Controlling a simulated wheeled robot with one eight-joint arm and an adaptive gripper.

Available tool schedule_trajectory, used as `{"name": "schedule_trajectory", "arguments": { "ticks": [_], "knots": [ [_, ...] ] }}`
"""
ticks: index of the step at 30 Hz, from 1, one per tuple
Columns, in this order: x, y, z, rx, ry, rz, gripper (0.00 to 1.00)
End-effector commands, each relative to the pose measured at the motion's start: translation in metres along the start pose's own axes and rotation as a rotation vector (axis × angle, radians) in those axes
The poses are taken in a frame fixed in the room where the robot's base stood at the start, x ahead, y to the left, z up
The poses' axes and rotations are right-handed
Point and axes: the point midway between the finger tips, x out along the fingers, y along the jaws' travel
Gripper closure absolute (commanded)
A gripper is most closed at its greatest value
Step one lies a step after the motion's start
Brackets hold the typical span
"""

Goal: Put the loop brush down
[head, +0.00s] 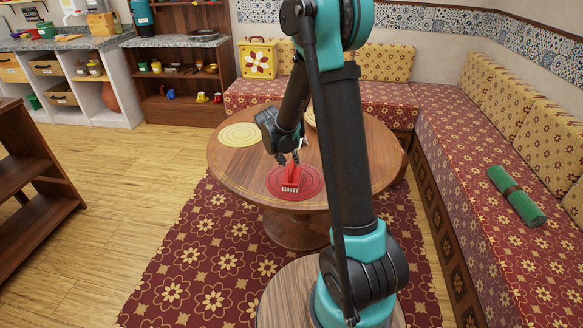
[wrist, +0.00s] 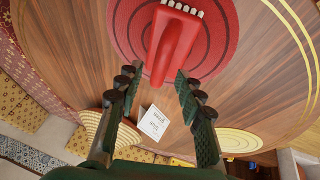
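The loop brush (head: 291,176) is red with a row of pale bristles. It rests on the round red mat (head: 313,190) on the wooden table. In the wrist view the brush (wrist: 175,42) shows its red handle pointing toward my gripper and its bristles at the top edge. My gripper (head: 287,160) is just above the handle end. In the wrist view its two fingers (wrist: 159,76) stand apart on either side of the handle end, with gaps visible on both sides. The gripper looks open and holds nothing.
A yellow round mat (head: 239,135) lies at the table's left. A small white card (wrist: 154,122) and a woven round item (wrist: 88,126) are near the gripper. Benches with patterned cushions run behind and right. A green roll (head: 517,195) lies on the right bench.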

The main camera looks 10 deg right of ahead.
Motion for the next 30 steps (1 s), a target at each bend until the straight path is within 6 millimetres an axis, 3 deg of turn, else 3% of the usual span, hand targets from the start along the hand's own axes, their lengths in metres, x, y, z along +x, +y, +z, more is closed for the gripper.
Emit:
{"name": "schedule_trajectory", "arguments": {
  "ticks": [6,13,17,23,30],
  "knots": [
    [-0.035,0.000,0.000,-0.001,-0.001,0.000,0.63],
    [-0.052,0.001,0.001,-0.001,-0.001,-0.001,0.63],
    [-0.060,0.014,0.009,-0.012,-0.008,-0.014,0.63],
    [-0.083,0.064,0.053,-0.062,-0.031,-0.082,0.63],
    [-0.105,0.116,0.128,-0.133,-0.035,-0.183,0.63]
  ]
}}
